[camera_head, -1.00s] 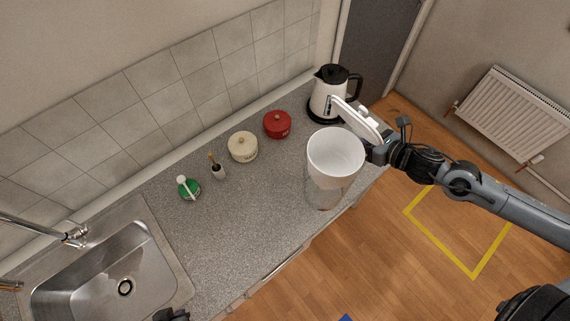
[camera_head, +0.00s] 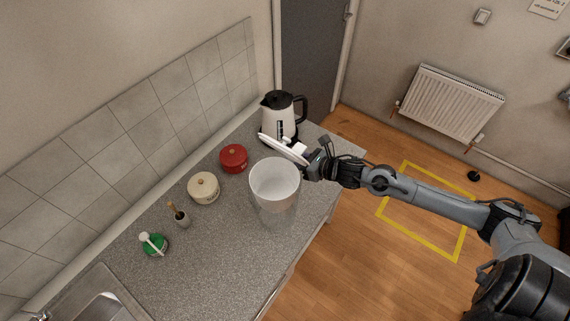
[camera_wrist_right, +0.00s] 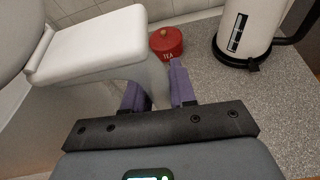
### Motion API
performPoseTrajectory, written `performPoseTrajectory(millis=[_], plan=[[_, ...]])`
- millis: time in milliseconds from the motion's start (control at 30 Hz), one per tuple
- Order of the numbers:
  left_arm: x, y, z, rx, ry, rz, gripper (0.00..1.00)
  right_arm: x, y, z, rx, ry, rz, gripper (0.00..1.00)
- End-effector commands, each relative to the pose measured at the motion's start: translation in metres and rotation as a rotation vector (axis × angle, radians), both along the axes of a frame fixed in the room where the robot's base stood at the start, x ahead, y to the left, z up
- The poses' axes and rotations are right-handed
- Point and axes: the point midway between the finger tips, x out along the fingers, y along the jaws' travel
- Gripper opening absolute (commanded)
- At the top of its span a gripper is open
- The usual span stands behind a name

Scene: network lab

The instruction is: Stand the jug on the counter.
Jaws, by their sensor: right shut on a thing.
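The jug (camera_head: 275,188) has a white rim and a clear, see-through lower body. It appears upright over the right part of the grey speckled counter (camera_head: 225,250). Whether its base touches the counter I cannot tell. My right gripper (camera_head: 305,163) is at the jug's far right side, by its white handle. In the right wrist view the white handle (camera_wrist_right: 95,48) runs down between the purple fingers of my right gripper (camera_wrist_right: 158,90), which are shut on it. My left gripper is out of view.
A white and black kettle (camera_head: 278,116) stands close behind the jug. The sink (camera_head: 95,305) is at lower left.

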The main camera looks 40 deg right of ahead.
Motion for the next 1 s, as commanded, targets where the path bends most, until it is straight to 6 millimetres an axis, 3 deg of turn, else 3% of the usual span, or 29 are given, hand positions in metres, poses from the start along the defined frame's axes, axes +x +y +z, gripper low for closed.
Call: performPoseTrajectory(millis=[100, 333, 567, 1000], plan=[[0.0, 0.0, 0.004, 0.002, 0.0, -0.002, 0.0, 0.018, 0.002, -0.004, 0.007, -0.008, -0.005, 0.0], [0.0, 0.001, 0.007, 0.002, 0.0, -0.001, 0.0, 0.038, 0.006, -0.018, 0.005, -0.007, -0.004, 0.0], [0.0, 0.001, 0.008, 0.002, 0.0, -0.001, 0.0, 0.042, 0.007, -0.025, 0.004, -0.005, -0.003, 0.0], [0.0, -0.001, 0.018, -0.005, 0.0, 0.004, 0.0, 0.042, 0.007, -0.061, 0.003, -0.006, -0.003, 0.0]])
